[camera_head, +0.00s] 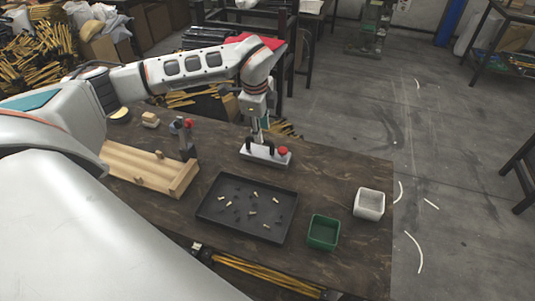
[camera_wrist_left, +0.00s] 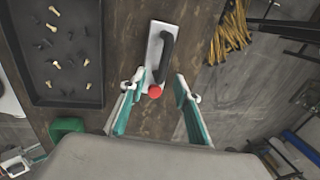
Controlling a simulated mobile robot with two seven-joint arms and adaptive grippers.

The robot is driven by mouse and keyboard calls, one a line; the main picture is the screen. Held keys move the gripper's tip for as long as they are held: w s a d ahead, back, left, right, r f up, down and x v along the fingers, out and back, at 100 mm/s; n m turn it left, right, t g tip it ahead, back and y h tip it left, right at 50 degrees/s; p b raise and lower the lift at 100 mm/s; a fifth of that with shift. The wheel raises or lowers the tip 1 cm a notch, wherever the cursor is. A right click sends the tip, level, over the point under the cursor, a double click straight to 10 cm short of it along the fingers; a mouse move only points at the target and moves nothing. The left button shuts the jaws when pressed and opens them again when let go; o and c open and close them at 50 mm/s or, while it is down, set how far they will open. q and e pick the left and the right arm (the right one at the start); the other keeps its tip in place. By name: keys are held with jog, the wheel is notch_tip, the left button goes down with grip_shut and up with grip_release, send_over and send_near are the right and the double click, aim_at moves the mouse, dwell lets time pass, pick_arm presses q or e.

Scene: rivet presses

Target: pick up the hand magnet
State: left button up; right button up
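The hand magnet (camera_head: 265,155) is a pale flat plate with a black handle and a red knob at one end. It lies on the wooden table. In the left wrist view the magnet (camera_wrist_left: 158,36) lies just beyond the fingertips, with its red knob nearest me. My left gripper (camera_head: 260,134) hangs above the magnet, pointing down.
A black tray (camera_head: 204,206) with several small pieces lies in front of the magnet. A green bin (camera_head: 323,232) and a white bin (camera_head: 369,204) stand to its right. A wooden block fixture (camera_head: 150,168) and a small press (camera_head: 187,140) stand left. The table right of the magnet is clear.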

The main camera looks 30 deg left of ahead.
aim_at(265, 140)
pick_arm(q)
jog(key=f, duration=0.1)
jog(key=w+f, duration=0.1)
jog(key=f, duration=0.3)
jog(key=shift+w+f, duration=0.1)
jog(key=shift+w, duration=0.2)
grip_shut()
